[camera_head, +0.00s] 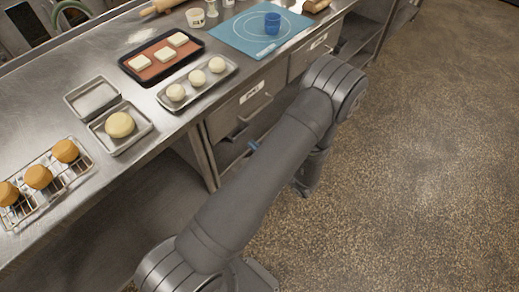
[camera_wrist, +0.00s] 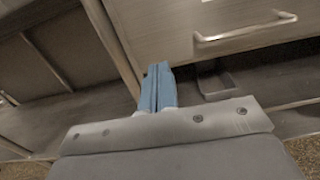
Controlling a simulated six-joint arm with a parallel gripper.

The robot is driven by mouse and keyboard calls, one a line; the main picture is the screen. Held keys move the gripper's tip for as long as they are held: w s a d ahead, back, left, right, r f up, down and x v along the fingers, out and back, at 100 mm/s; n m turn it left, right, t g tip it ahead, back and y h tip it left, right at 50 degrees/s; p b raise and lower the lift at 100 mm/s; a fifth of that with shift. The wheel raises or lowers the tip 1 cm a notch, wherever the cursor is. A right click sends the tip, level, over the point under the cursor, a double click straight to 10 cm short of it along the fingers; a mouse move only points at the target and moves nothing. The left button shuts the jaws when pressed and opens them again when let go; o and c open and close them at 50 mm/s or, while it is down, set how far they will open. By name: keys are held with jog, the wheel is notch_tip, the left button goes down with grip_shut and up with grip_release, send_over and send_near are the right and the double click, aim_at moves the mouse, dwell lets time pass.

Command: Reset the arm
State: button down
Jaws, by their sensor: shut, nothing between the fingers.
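My gripper (camera_wrist: 158,70) shows in the wrist view with its blue fingers closed together and nothing between them. Behind the fingertips are the front of the steel counter, a drawer and a lower shelf. In the head view my arm stretches across the middle, over the floor in front of the counter. A small blue fingertip (camera_head: 253,145) peeks out beside my arm near the drawer. The rest of the gripper is hidden behind the arm there.
The floor (camera_head: 420,180) at right is clear.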

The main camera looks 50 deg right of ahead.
aim_at(224, 124)
jog(key=shift+s, duration=0.95)
jog(key=shift+w, duration=0.15)
jog(key=w, duration=1.3)
jog(key=shift+w, duration=0.3)
jog(key=s, duration=1.3)
jog(key=shift+w, duration=6.5)
